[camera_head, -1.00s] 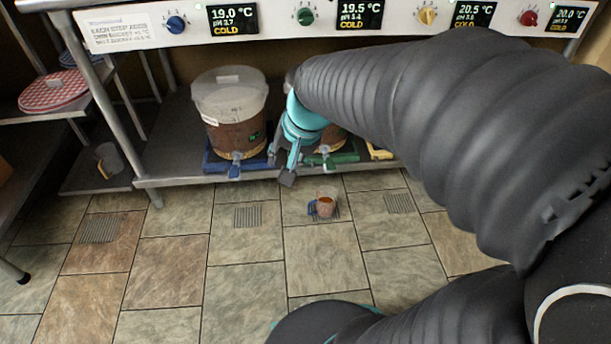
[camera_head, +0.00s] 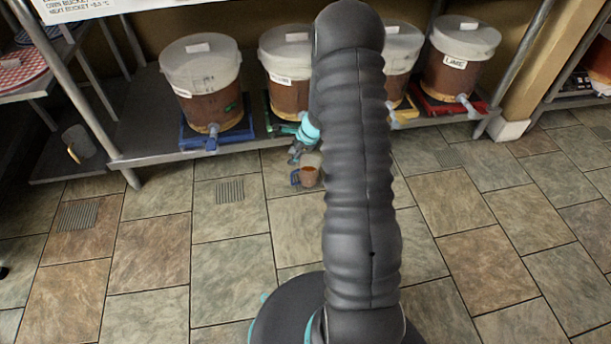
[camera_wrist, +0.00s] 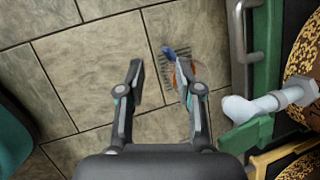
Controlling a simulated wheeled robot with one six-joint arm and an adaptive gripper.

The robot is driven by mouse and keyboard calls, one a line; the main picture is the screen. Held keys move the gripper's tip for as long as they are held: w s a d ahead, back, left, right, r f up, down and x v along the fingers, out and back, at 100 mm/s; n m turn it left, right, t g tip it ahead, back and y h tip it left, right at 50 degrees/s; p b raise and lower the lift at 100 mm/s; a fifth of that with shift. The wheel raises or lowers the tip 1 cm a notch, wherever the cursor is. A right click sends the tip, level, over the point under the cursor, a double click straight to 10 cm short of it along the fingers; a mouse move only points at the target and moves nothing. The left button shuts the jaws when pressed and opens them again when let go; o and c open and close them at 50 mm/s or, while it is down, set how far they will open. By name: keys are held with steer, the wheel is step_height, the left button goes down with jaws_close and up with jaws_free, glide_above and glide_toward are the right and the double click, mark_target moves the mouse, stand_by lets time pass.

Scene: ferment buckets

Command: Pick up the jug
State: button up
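A small clear jug (camera_head: 309,177) with reddish-brown liquid and a blue handle stands upright on the tiled floor, in front of the bucket shelf. My gripper (camera_head: 294,156) is just above and behind it, in front of the green-trayed bucket. In the wrist view my gripper (camera_wrist: 167,85) is open, with its two fingers apart and bare floor between them. There the jug's blue handle (camera_wrist: 175,52) shows beyond the right finger, which hides much of the jug. The jug lies at the right finger's side, not between the fingers.
Lidded buckets (camera_head: 203,78) stand in coloured trays along a low metal shelf (camera_head: 150,158). A white tap (camera_wrist: 268,104) juts out close to the right of my gripper. Another jug (camera_head: 78,143) sits at left on a lower shelf.

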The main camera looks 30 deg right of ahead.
mark_target(303, 175)
steer(key=d+f+m, duration=0.2)
steer(key=f, duration=0.2)
steer(key=w+d+f+m+h, duration=0.1)
steer(key=d+f+m, duration=0.1)
steer(key=f+m, duration=0.1)
steer(key=d+f+m, duration=0.2)
steer(key=f, duration=0.3)
steer(key=shift+w+d+m+h+b, duration=0.2)
steer(key=shift+d+m+h+b, duration=0.05)
steer(key=shift+m+h+b, duration=0.05)
steer(key=shift+w+f, duration=0.1)
steer(key=shift+f, duration=0.15)
steer(key=shift+w+b+x, duration=0.15)
steer(key=shift+b+x, duration=0.05)
steer(key=shift+x, duration=1.5)
steer(key=shift+w+b+x, duration=0.15)
steer(key=shift+b+x, duration=0.05)
steer(key=shift+x, duration=1.5)
steer(key=shift+r, duration=0.1)
jaws_close()
